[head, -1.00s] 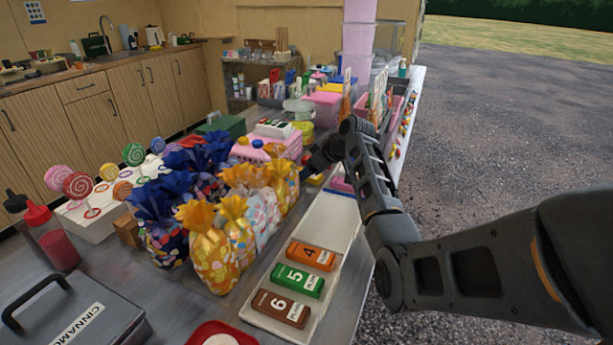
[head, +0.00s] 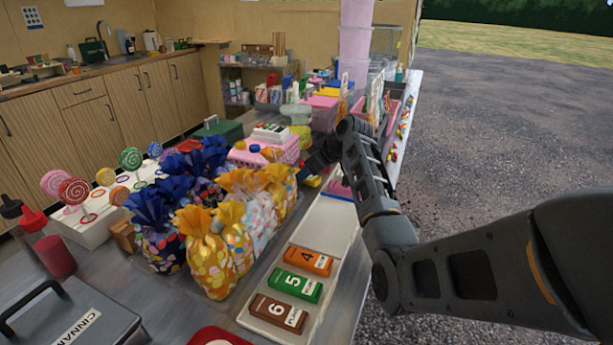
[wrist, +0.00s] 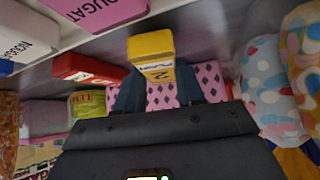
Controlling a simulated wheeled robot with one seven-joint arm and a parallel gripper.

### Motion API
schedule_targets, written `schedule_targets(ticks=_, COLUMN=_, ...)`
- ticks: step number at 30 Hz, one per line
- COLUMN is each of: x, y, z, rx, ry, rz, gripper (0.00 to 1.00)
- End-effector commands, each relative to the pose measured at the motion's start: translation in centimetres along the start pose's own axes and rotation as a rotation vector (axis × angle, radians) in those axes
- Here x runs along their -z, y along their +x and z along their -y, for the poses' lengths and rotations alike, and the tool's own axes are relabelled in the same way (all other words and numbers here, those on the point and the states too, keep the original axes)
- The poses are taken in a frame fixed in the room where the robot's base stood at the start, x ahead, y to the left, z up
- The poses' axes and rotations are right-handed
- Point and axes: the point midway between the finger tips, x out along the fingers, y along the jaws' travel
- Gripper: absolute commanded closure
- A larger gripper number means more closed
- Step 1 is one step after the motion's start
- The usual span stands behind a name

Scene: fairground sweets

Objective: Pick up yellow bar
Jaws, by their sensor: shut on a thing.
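The yellow bar (wrist: 152,46) has a label with a 2. In the wrist view it stands out from between the two fingers of my gripper (wrist: 159,88), which is shut on it. In the head view a small yellow part of the bar (head: 313,181) shows just beyond the far end of the white tray, beside my gripper (head: 306,172). My arm partly covers this spot. The wrist view does not show clearly whether the bar touches anything below.
The white tray (head: 325,229) holds orange, green and brown bars at its near end; a pink bar (head: 339,189) lies at its far end. A red bar (wrist: 88,68) shows in the wrist view. Wrapped bags (head: 205,252) and a pink box (head: 262,153) crowd the left.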

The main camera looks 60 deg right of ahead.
Motion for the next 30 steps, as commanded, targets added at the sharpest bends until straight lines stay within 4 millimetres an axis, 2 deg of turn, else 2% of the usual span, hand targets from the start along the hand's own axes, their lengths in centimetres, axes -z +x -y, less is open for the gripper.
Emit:
schedule_targets(ticks=5, x=2.2, y=-2.4, z=-0.1, rx=-0.004, ry=-0.003, rz=-0.005, gripper=0.94)
schedule_targets(ticks=12, x=2.3, y=-6.4, z=-5.2, rx=-0.005, ry=0.002, rz=-0.004, gripper=0.94)
schedule_targets(ticks=18, x=2.5, y=-9.1, z=-8.4, rx=-0.003, ry=0.001, rz=-0.003, gripper=0.94)
schedule_targets(ticks=24, x=2.6, y=-10.6, z=-10.0, rx=-0.001, ry=0.0, rz=-0.002, gripper=0.94)
schedule_targets(ticks=30, x=2.7, y=-11.0, z=-10.4, rx=-0.001, ry=0.0, rz=-0.002, gripper=0.94)
